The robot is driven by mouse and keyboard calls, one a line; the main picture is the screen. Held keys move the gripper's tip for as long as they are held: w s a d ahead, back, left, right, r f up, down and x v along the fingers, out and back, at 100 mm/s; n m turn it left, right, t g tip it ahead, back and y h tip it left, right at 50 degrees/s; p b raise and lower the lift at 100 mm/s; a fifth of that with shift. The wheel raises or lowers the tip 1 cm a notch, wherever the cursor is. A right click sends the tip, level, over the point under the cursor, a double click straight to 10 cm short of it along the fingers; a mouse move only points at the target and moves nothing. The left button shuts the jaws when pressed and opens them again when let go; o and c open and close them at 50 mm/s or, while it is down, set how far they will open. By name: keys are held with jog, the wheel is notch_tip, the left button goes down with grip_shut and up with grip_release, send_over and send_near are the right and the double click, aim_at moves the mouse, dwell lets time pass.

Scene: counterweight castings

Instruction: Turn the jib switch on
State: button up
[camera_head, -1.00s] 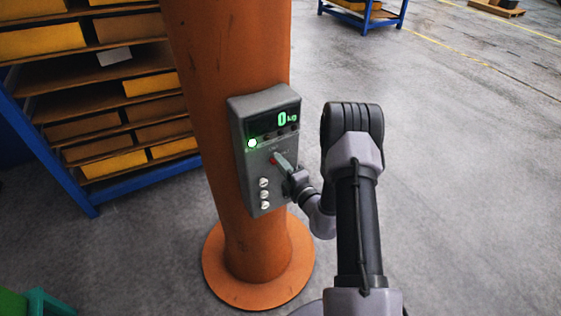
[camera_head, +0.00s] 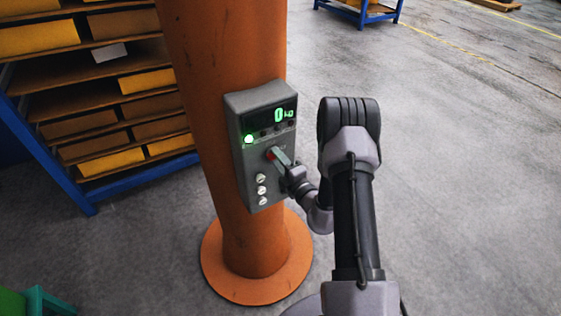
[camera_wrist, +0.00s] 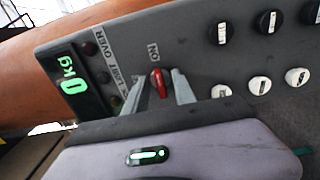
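The red switch handle (camera_wrist: 158,83) sits on the grey control box (camera_head: 243,172) on the orange column. In the wrist view it lies roughly in line with the ON label. My gripper (camera_wrist: 160,88) has one grey finger on each side of the handle. Whether both fingers press on it is too fine to tell. In the head view my gripper (camera_head: 279,158) reaches the box from the right and its fingers partly hide the red handle. The display (camera_head: 279,116) reads 0 kg and a green lamp (camera_head: 249,139) is lit.
White knobs (camera_head: 262,190) line the lower box, with black ones beside them in the wrist view. The orange column (camera_head: 210,60) stands on a round base (camera_head: 225,277). A blue rack (camera_head: 60,177) with yellow bins stands at left.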

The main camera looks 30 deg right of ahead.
jog(key=s+b, duration=0.3)
jog(key=s, duration=1.4)
jog(key=shift+s+d, duration=0.2)
jog(key=shift+d, duration=0.1)
